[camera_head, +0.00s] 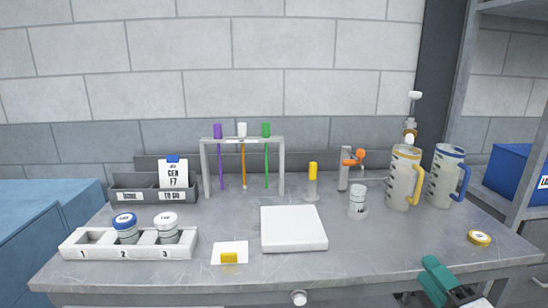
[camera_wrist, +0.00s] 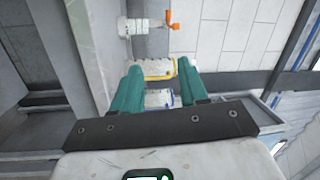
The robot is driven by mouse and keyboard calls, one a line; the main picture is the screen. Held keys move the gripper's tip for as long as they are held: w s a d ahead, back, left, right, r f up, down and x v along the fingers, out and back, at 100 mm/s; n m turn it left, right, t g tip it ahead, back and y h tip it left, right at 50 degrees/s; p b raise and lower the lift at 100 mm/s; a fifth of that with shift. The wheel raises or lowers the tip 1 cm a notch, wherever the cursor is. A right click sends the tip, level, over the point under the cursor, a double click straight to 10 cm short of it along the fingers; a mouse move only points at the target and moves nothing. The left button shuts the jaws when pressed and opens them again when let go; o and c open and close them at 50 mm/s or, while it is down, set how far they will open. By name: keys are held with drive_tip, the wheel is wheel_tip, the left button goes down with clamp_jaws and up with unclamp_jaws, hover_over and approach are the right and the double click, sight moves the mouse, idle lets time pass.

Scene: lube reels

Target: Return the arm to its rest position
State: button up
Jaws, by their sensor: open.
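My gripper shows in the head view (camera_head: 452,284) at the lower right, by the table's front right edge, with green fingers. In the wrist view my gripper (camera_wrist: 160,82) has its two green fingers apart. Nothing is held between them. A jug with a yellow rim (camera_wrist: 158,68) and a jug with a blue rim (camera_wrist: 160,98) appear beyond the fingers in that view. The gripper touches no object that I can see.
The grey table (camera_head: 375,245) has clear room at its middle right. A yellow lid (camera_head: 479,238) lies near its right edge. A yellow-handled jug (camera_head: 403,178) and a blue-handled jug (camera_head: 445,176) stand at the back right. A metal shelf (camera_head: 515,212) stands beyond.

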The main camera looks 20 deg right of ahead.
drive_tip(key=s+a+f+n+g+y+p, duration=0.25)
drive_tip(key=a+f+n+g, duration=0.3)
drive_tip(key=f, duration=0.35)
drive_tip(key=s+a+f+n+g+y+p, duration=0.1)
drive_tip(key=s+a+f+n+g+y, duration=0.1)
drive_tip(key=s+a+f+n+g, duration=0.45)
drive_tip(key=s+a+f+n+g+h+p, duration=0.1)
drive_tip(key=s+a+f+n+g, duration=0.1)
drive_tip(key=s+f+n+g, duration=0.3)
drive_tip(key=s+f+g, duration=0.1)
drive_tip(key=s+f, duration=0.2)
drive_tip(key=s, duration=0.3)
drive_tip(key=shift+s+a+h, duration=0.3)
drive_tip(key=shift+s+h, duration=0.05)
drive_tip(key=shift+s, duration=0.05)
